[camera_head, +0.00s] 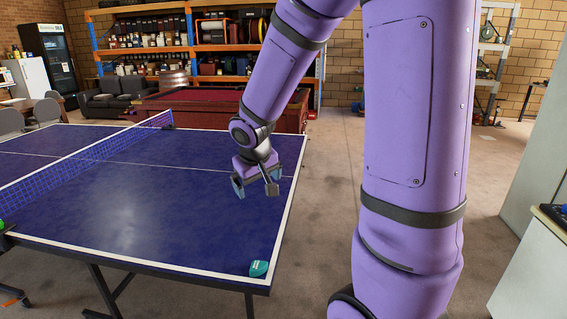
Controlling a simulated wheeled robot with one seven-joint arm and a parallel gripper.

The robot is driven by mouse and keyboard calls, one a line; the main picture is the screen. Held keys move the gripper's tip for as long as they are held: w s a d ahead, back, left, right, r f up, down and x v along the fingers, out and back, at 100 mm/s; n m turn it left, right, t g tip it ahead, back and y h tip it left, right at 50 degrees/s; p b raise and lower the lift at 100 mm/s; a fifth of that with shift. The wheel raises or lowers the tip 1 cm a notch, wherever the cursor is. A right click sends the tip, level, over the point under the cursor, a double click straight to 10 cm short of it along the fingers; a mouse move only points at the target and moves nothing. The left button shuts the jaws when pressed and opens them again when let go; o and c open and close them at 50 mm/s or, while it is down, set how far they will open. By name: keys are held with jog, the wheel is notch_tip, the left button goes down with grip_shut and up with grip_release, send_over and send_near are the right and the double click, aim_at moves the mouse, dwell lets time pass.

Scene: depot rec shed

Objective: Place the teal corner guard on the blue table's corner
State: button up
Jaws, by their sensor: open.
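The blue table (150,205) is a table-tennis table with white edge lines, at the left and middle of the view. The teal corner guard (259,268) lies at the table's near right corner, over the white lines. I cannot tell whether it is fitted around the corner or only rests on top. My gripper (254,191) is open and empty above the table's right half, beyond the guard and apart from it, with its fingers pointing down.
A blue net (85,160) crosses the table on the left. A red-topped pool table (215,101) stands behind it. Grey chairs (46,111) are at the far left. A white cabinet (535,275) is at the right edge. The floor right of the table is open.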

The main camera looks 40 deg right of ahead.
jog(key=s+a+r+y, duration=0.1)
jog(key=s+a+r, duration=0.2)
jog(key=s+r, duration=0.2)
jog(key=s+a+r+n+t+y, duration=0.1)
jog(key=s+a+r, duration=0.2)
jog(key=s+r, duration=0.2)
jog(key=s+a+r, duration=0.4)
jog(key=s+r, duration=0.1)
jog(key=s, duration=0.5)
jog(key=shift+s+t+y, duration=0.25)
jog(key=shift+t+y, duration=0.15)
jog(key=shift+d, duration=0.1)
